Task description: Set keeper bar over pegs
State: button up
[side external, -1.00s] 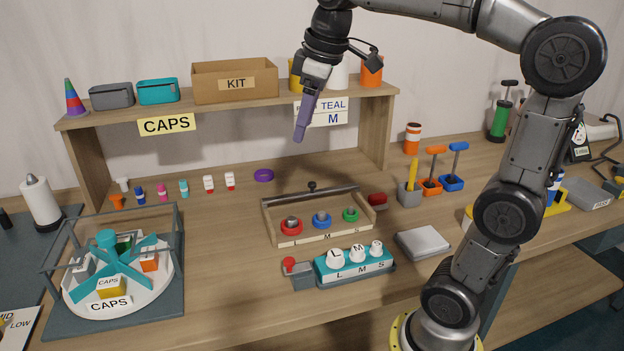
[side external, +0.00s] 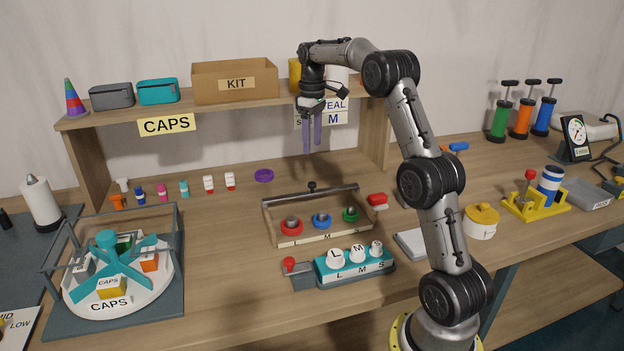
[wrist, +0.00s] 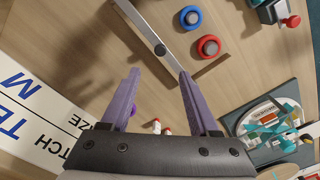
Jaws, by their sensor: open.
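The keeper bar (side external: 330,191), a grey bar with a black knob (side external: 312,186), lies along the back edge of a shallow wooden tray (side external: 272,219). In the tray stand three pegs with rings around their bases: red (side external: 291,227), blue (side external: 321,220) and green (side external: 350,214). My gripper (side external: 313,151) is open and empty, its purple fingers pointing down above and behind the bar. In the wrist view, the bar (wrist: 143,25) and its knob (wrist: 160,49) appear ahead of the spread fingers (wrist: 158,74). The red and blue rings show there too; the green one is not clear.
A teal block (side external: 355,267) with white L, M and S caps stands in front of the tray. The shelf (side external: 230,104) and its hanging TEAL M sign (side external: 334,118) are close to my gripper. A caged carousel (side external: 110,270) stands at left.

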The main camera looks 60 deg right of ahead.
aim_at(312, 183)
notch_tip(312, 183, down, 12)
dwell(0.4)
jog(key=shift+c, duration=0.2)
grip_shut()
jog(key=shift+a+r, duration=0.1)
dwell(1.1)
